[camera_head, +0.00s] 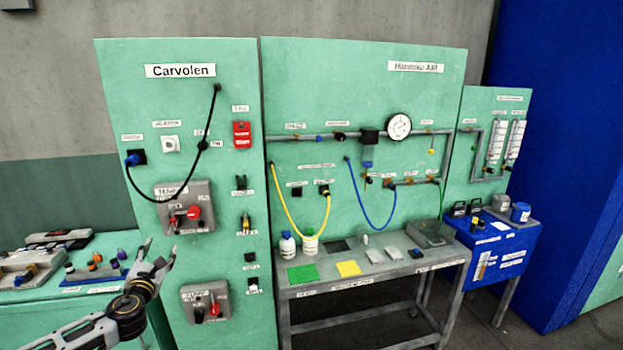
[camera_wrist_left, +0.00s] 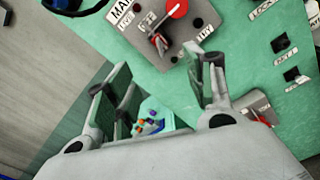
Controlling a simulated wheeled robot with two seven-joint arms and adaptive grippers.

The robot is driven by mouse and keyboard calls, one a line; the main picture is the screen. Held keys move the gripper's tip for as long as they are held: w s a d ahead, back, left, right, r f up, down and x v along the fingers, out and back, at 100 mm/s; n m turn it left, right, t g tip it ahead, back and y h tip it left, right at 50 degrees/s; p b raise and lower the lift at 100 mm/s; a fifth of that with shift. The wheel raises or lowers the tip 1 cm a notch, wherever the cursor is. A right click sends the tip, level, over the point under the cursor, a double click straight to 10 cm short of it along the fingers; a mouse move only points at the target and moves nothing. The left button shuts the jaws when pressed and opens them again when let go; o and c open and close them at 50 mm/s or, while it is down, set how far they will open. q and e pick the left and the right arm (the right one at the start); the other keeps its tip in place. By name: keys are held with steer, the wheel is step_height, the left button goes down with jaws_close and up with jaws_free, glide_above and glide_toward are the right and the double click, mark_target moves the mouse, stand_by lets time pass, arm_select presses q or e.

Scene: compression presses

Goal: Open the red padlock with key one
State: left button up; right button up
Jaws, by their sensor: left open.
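My left gripper (camera_head: 157,256) is open and empty, in front of the lower left of the Carvolen panel; its spread fingers also show in the left wrist view (camera_wrist_left: 162,82). A grey upper switch box (camera_head: 184,207) on that panel carries red parts (camera_head: 193,213), and a red round knob (camera_wrist_left: 177,9) shows on it in the left wrist view. A grey lower box (camera_head: 206,302) has a small red part (camera_head: 215,309). I cannot tell which red part is the padlock. I cannot pick out key one. My right gripper is out of view.
A black cable (camera_head: 183,188) hangs in front of the upper box. A green bench (camera_head: 60,311) with trays and small coloured parts is at left. A grey metal table (camera_head: 372,280) with bottles stands right of the Carvolen panel (camera_head: 122,80).

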arm_select(q)
steer(key=shift+s+d, duration=0.15)
steer(key=shift+s, duration=0.5)
steer(key=shift+n, duration=0.3)
